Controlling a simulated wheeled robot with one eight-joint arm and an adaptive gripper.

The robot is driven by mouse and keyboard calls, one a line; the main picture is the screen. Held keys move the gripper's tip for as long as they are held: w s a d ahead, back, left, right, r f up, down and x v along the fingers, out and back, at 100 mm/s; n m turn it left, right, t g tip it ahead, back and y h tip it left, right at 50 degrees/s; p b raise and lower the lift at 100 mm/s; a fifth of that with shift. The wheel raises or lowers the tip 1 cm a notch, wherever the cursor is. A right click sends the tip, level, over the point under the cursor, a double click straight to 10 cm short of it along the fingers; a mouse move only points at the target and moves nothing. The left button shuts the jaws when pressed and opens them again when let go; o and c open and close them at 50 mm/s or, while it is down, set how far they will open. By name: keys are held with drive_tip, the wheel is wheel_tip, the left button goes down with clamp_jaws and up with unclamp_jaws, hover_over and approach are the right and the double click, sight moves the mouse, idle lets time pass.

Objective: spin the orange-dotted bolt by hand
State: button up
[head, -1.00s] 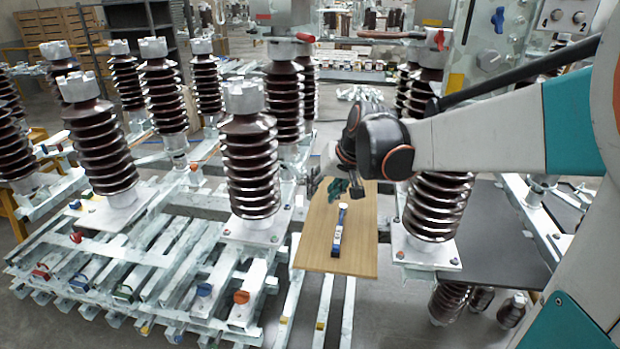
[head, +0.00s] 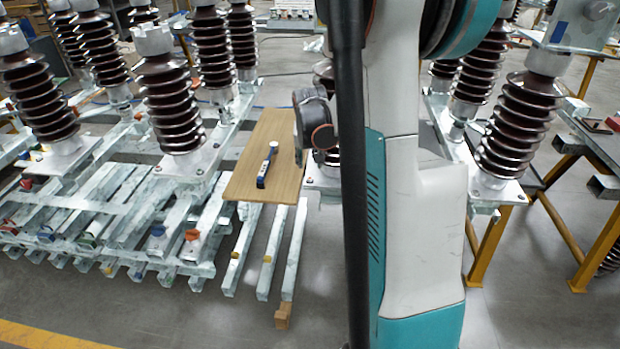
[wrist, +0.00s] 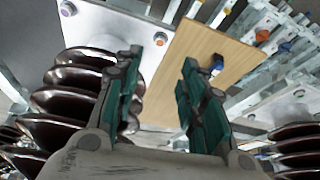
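An orange-dotted bolt (wrist: 161,39) shows in the wrist view on a pale metal plate (wrist: 120,25), near the plate's edge beside a wooden board. My gripper (wrist: 162,62) is open, with its two green-padded fingers apart and nothing between them. In the picture the bolt lies just beyond the fingertips, between their lines; I see no contact. In the head view my wrist hangs beside the board and the fingers are hidden. I cannot make out the orange dot there.
A brown ribbed insulator (wrist: 75,95) stands close to the left finger. The wooden board (head: 235,180) carries a blue-and-white tool (head: 266,165). Several insulators stand on pale rails at left and right. A yellow-legged bench (head: 485,245) is at right. Open floor lies in front.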

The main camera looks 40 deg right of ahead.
sight(310, 178)
drive_tip(key=b+x, duration=0.3)
drive_tip(key=x, duration=0.9)
drive_tip(key=shift+a+f, duration=0.1)
drive_tip(key=shift+c, duration=0.4)
clamp_jaws()
